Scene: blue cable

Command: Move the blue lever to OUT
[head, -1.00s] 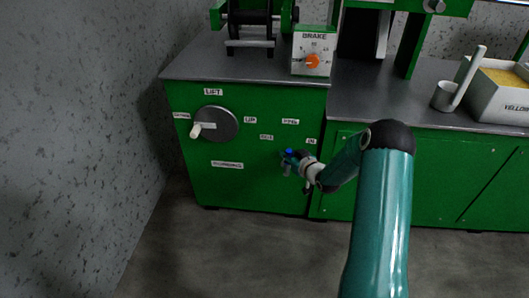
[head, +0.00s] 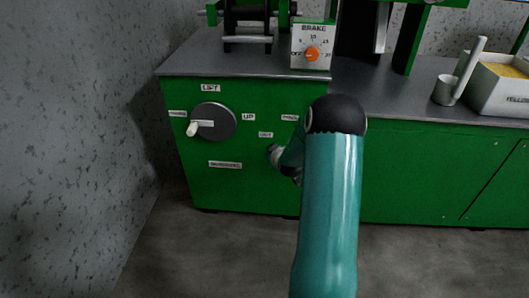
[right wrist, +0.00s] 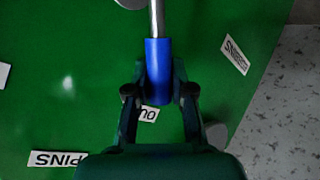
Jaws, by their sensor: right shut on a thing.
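The blue lever (right wrist: 158,70) shows in the right wrist view as a blue grip on a grey metal rod that runs to the top edge. My right gripper (right wrist: 159,92) has one finger on each side of the blue grip and is shut on it. A white label (right wrist: 148,115) reading "OU", partly covered, lies behind the lower end of the grip. In the head view, my right gripper (head: 275,153) is at the green cabinet front, just below the OUT label (head: 265,135). My own arm hides the lever there. My left gripper is not in view.
A grey disc (head: 215,121) with a white handle sits on the green cabinet (head: 235,185), left of my gripper. A brake box (head: 311,47) with an orange knob stands on the counter (head: 240,65). A mug (head: 446,90) and a white bin (head: 500,93) stand at right.

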